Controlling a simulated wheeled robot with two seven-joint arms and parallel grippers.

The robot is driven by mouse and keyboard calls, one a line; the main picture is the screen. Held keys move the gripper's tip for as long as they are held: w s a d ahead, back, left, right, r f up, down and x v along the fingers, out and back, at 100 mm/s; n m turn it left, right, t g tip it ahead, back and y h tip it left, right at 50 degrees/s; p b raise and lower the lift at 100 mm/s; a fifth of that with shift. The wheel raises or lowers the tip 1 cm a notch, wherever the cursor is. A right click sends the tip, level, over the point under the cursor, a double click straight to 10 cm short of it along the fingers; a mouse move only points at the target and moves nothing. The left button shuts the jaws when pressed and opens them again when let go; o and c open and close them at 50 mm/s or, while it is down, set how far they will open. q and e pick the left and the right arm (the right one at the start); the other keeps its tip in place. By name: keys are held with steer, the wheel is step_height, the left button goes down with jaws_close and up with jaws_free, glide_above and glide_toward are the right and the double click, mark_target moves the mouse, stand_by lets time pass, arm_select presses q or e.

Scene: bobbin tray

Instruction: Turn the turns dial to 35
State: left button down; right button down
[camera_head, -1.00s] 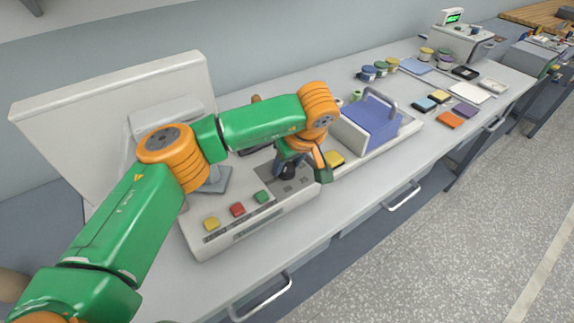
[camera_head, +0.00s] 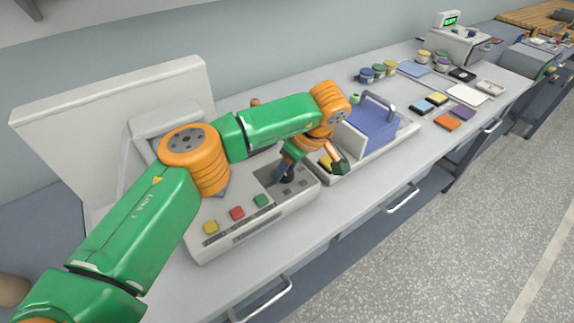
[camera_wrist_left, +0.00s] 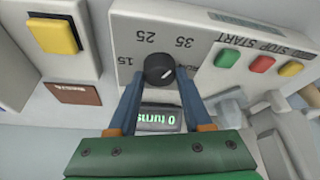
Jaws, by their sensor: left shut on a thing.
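The turns dial (camera_wrist_left: 159,70) is a round black knob with a short white mark in the left wrist view. The mark sits on the knob's right part and slants towards the upper right, roughly on the side of the 35. The numbers 15, 25 and 35 are printed around it on the pale panel (camera_wrist_left: 200,82). A small display (camera_wrist_left: 158,119) below the dial reads "0 turns" in green. My left gripper (camera_wrist_left: 158,78) is shut on the dial, one finger on each side. In the head view the left gripper (camera_head: 287,170) is over the panel, largely hiding the dial. My right gripper is not in view.
Green (camera_wrist_left: 228,58), red (camera_wrist_left: 261,64) and yellow (camera_wrist_left: 291,69) buttons lie beside the dial. Another yellow button (camera_wrist_left: 53,36) is on the neighbouring unit. A blue block with a handle (camera_head: 368,128) stands close right of my gripper. The bench's front strip is clear.

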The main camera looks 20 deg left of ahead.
arm_select(q)
steer(key=shift+c, duration=1.7)
jaws_free()
steer(key=b+v, duration=0.1)
steer(key=v, duration=0.5)
steer(key=shift+d+r, duration=0.2)
steer(key=shift+d, duration=0.05)
steer(key=shift+s+d+r, duration=0.1)
steer(key=shift+r, duration=0.2)
